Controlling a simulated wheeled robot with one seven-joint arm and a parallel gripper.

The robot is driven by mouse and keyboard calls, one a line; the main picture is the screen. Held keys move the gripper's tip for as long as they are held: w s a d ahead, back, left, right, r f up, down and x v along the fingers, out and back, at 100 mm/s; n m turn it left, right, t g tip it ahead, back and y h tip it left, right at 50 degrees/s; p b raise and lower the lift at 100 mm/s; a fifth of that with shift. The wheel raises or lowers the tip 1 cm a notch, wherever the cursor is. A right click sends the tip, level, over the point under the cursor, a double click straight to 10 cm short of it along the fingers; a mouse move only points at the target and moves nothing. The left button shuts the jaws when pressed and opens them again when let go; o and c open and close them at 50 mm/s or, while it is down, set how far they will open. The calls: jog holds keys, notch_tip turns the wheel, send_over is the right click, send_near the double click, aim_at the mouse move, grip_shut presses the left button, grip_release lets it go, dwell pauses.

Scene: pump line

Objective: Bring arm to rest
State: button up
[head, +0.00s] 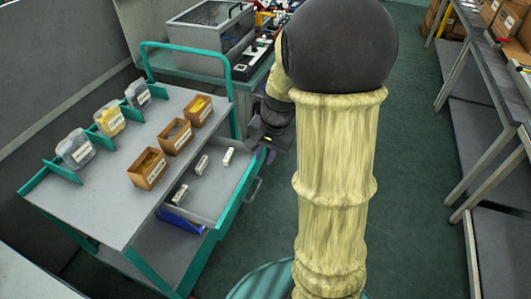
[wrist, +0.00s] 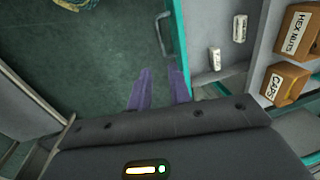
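My gripper (head: 266,155) hangs beside the open drawer of the teal-framed cart, at its right side in the head view. In the wrist view its two purple fingers (wrist: 159,72) stand apart with dark green floor showing between them, so it is open and empty. My arm, with yellowish covers and a dark joint, fills the middle of the head view and hides part of the floor behind it.
The cart (head: 100,210) carries brown bins (head: 150,168) and clear containers (head: 75,149). Its open drawer (head: 215,185) holds small white labelled pieces (head: 202,164). A cluttered bench stands behind. Shelving (head: 480,110) is at right, with clear floor (head: 420,200) before it.

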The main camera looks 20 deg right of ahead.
jog(key=shift+r, duration=0.1)
jog(key=s+a+r+n+t+h+p, duration=0.1)
jog(key=s+a+r+n+p, duration=0.5)
jog(key=s+r+n+p, duration=0.3)
jog(key=shift+s+a+r+p, duration=0.2)
jog(key=shift+a+r+p, duration=0.25)
jog(key=shift+p, duration=0.5)
